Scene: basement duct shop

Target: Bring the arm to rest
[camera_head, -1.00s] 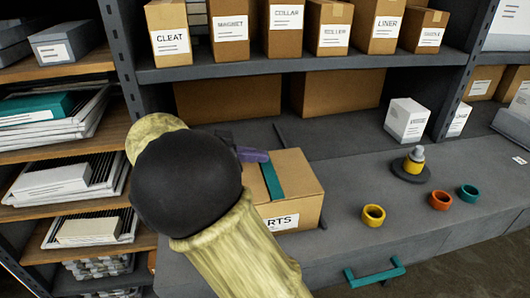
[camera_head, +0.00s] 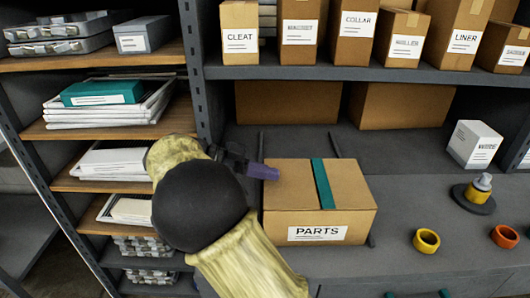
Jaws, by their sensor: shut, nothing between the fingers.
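My gripper (camera_head: 262,171) has purple fingertips and shows at the left of the PARTS box (camera_head: 289,203), close to its upper left edge. The fingers look shut with nothing in them. I cannot tell whether they touch the box. My own arm, with a black joint and a pale yellow cover, hides part of the bench and shelf to the left of the box. The box is closed, with a green strip across its top, and sits on the grey bench.
A yellow ring (camera_head: 426,241), an orange ring (camera_head: 505,237) and a white carton (camera_head: 474,145) stand on the bench (camera_head: 395,190) at the right. Labelled cartons line the upper shelf (camera_head: 330,74). A shelf rack (camera_head: 110,130) with papers and cases stands at the left.

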